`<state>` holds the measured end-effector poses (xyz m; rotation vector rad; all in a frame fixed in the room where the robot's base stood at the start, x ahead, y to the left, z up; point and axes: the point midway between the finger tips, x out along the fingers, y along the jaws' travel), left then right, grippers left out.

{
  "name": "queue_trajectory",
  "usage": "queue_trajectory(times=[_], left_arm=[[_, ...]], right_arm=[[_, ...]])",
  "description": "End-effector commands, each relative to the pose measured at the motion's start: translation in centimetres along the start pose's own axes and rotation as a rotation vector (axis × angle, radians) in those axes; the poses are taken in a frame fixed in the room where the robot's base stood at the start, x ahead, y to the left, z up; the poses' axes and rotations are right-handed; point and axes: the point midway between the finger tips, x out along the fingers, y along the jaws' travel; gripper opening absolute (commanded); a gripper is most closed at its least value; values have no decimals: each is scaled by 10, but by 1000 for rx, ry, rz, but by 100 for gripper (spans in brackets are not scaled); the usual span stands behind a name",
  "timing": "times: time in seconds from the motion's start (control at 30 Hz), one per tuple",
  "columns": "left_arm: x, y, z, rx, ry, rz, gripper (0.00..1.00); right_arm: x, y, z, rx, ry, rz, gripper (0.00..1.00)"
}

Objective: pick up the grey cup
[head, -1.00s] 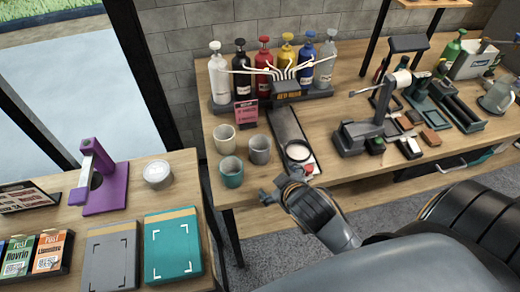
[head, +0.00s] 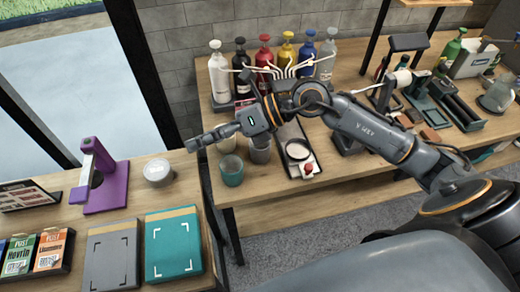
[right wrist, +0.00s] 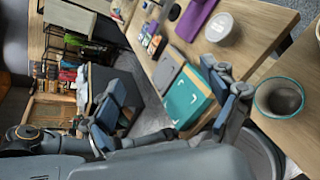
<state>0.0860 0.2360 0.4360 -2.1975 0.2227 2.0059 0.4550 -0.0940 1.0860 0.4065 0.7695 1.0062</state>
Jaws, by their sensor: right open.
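The grey cup (head: 261,154) stands on the wooden workbench in the head view, its upper part hidden by my right arm. The teal cup (head: 232,172) stands in front of it to the left. The cream cup (head: 227,146) is behind the teal one, partly covered by my gripper. My right gripper (head: 190,146) reaches left over the bench edge, above and left of the cups, and is empty. In the right wrist view its open fingers (right wrist: 167,84) are spread wide, with the teal cup (right wrist: 279,98) right of them, outside the jaws. My left gripper is not seen.
A black tray (head: 292,172) with a round white dish lies right of the cups. Several pump bottles (head: 265,65) stand behind. A second table (head: 190,190) at left holds a purple stand (head: 108,180), a white round container (head: 158,172) and a teal box (head: 173,245).

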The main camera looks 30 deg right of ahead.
Motion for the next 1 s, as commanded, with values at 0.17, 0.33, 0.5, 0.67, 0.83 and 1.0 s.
queue_trajectory(times=[0.17,0.33,0.5,0.67,0.83,1.0], left_arm=[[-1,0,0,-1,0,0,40],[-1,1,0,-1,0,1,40],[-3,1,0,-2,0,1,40],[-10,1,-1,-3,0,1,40],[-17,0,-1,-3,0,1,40],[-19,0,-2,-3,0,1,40]], right_arm=[[-53,-80,-20,-160,292,-378,86],[-109,-125,-23,-194,448,-634,86],[-130,-142,-25,-193,505,-733,86],[-115,-160,-36,-191,513,-737,86],[-94,-183,-47,-191,510,-736,86],[-82,-196,-54,-194,508,-738,86]])
